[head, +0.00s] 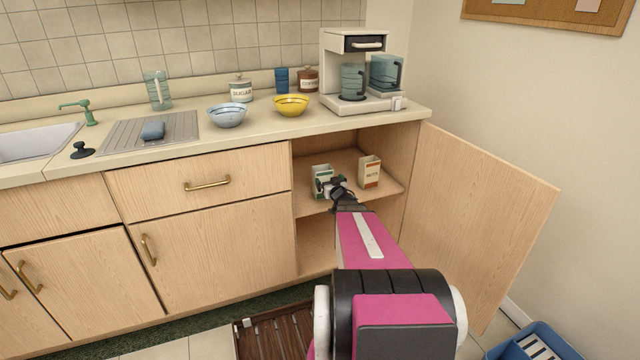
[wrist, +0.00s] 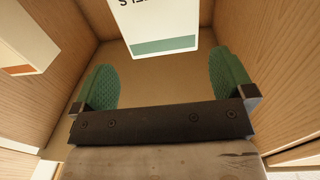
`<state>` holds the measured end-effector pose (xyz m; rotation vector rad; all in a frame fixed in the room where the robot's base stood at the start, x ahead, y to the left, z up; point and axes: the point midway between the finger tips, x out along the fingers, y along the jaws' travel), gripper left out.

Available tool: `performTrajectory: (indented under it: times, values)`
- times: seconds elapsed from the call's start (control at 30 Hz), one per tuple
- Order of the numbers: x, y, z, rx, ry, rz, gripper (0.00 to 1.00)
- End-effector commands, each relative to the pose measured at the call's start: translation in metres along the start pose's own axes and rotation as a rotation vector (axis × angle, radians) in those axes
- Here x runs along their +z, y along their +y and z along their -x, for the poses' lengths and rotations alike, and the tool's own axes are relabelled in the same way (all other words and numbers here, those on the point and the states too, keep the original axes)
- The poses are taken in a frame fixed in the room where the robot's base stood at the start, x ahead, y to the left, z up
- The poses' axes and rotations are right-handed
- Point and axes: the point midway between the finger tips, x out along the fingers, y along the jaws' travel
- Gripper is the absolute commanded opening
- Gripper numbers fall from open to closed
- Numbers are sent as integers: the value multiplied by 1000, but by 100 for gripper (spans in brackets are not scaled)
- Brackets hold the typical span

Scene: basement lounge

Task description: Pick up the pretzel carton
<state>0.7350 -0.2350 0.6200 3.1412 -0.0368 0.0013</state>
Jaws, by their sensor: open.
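The pretzel carton (head: 319,174), white with green, stands on the cabinet's middle shelf. In the wrist view the carton (wrist: 160,22) shows as a white face with a green band and partly cut-off dark lettering. My gripper (head: 332,185) reaches into the open cabinet at the carton, partly covering it in the head view. In the wrist view my gripper (wrist: 165,75) is open, with green textured fingers spread wide. The carton lies ahead, roughly between the finger lines, and no finger visibly touches it.
A white and brown carton (head: 370,172) stands to the right on the same shelf (head: 345,203); part of it shows at the left in the wrist view (wrist: 25,40). The cabinet door (head: 485,225) is swung open to the right. The countertop (head: 270,124) lies above.

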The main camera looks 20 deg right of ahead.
Motion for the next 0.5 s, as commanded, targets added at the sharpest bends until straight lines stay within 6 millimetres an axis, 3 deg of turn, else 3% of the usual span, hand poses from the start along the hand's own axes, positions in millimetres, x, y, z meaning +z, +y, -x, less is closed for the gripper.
performTrajectory:
  times: [0.13,0.5]
  values:
    - [1,1,-27,0,1,0,100]
    - [0,-1,-57,1,0,0,100]
